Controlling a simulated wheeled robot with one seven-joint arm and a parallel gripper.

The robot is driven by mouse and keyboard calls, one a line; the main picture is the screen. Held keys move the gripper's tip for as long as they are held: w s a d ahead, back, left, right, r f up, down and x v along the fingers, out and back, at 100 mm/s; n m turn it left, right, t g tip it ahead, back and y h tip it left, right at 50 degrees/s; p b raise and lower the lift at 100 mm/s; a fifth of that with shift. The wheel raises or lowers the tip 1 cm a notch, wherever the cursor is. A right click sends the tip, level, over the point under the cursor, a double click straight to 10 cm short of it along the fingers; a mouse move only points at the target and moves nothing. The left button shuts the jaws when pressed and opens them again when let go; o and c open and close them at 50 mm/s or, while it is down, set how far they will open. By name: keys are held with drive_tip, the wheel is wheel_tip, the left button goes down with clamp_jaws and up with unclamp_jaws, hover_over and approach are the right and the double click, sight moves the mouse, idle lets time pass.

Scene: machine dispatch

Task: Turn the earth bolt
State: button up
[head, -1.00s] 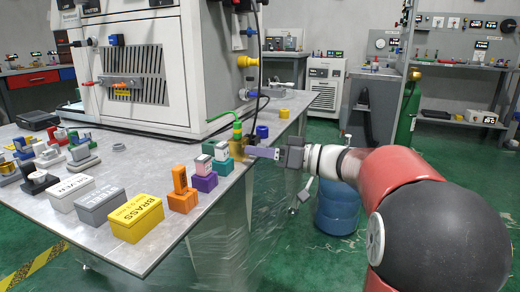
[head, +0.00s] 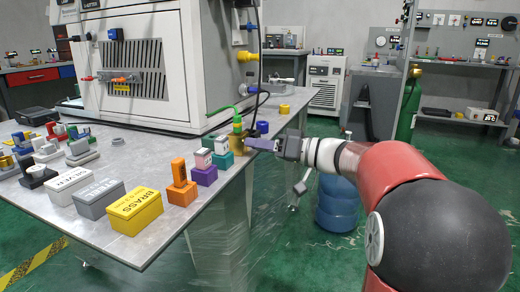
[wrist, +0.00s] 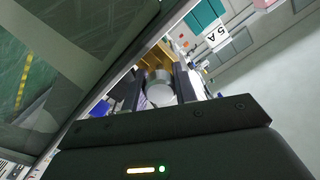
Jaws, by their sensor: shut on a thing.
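A brass-coloured earth terminal (head: 238,142) with a green cable rising from it stands at the right edge of the grey bench. My gripper (head: 252,144) reaches it from the right, level and just past the bench edge. In the wrist view a round grey bolt head (wrist: 160,90) lies between the two dark fingers of my gripper (wrist: 168,85), which are shut on it. In the head view the fingers hide the bolt itself. I cannot tell how far it is turned.
A white machine cabinet (head: 170,70) stands on the bench behind the terminal. Small teal, purple and orange (head: 182,192) blocks and a yellow BRASS box (head: 135,212) line the near edge. A blue drum (head: 337,205) stands on the floor below my arm.

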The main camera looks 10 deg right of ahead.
drive_tip(key=m, duration=0.2)
drive_tip(key=shift+m+b, duration=0.3)
drive_tip(key=shift+m, duration=0.1)
drive_tip(key=o, duration=1)
